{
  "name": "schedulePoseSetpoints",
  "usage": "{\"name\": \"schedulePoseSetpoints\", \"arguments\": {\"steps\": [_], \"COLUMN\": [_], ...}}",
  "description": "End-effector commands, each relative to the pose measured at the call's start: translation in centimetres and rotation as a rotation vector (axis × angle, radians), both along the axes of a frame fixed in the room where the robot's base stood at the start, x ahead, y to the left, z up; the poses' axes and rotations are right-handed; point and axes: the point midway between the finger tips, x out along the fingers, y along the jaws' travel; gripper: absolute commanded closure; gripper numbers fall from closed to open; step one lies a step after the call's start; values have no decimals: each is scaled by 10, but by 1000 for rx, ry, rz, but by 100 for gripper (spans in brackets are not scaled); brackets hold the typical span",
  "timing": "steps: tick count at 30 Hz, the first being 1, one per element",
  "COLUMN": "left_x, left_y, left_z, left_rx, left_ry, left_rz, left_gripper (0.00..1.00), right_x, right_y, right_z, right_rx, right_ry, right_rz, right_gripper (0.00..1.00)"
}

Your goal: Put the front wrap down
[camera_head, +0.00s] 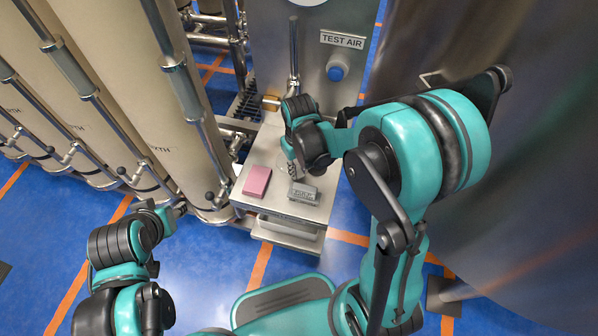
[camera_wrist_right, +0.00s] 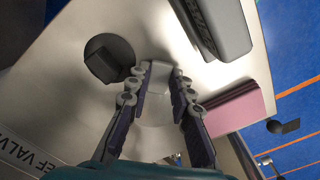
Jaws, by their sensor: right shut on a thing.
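My right gripper (camera_head: 292,168) points down over the steel stand, behind the pink block and the grey block. In the right wrist view my right gripper (camera_wrist_right: 159,76) is shut on a pale, whitish thing, which I take as the front wrap (camera_wrist_right: 158,108). Its outline blends with the pale stand top, so I cannot tell whether it touches the surface. In the head view it is mostly hidden by the fingers. My left gripper (camera_head: 180,208) is low at the left, away from the stand; its fingers are too small to judge.
The stand top (camera_head: 243,203) carries a pink block (camera_head: 257,181) at the front left and a grey lettered block (camera_head: 303,193) at the front right. A panel marked TEST AIR (camera_head: 342,40) rises behind. Large tanks flank both sides.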

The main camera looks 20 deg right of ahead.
Motion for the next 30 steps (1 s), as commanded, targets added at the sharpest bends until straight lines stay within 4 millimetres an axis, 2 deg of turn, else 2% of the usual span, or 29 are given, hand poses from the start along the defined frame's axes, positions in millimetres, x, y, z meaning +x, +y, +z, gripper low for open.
{"name": "schedulePoseSetpoints", "arguments": {"steps": [1, 11, 12, 13, 23, 26, 30], "left_x": [0, 0, 0, 0, 0, 0, 0], "left_y": [0, 0, 0, 0, 0, 0, 0], "left_z": [-4, -5, -6, -5, -3, 3, 16], "left_rx": [0, 0, 0, 0, 0, 0, 0], "left_ry": [0, 0, 0, 0, 0, 0, 0], "left_rz": [0, 0, 0, 0, 0, 0, 0], "left_gripper": [60, 60, 60, 60, 60, 60, 60], "right_x": [0, 0, 0, 0, 0, 0, -1], "right_y": [0, 0, 0, 0, 0, 0, 0], "right_z": [-6, -7, -8, -7, -5, 5, 33], "right_rx": [0, 0, 0, 0, 0, 0, 0], "right_ry": [0, 0, 0, 0, 0, 0, 0], "right_rz": [0, 0, 0, 0, 0, 0, 0], "right_gripper": [90, 90, 76, 70, 70, 70, 70]}}
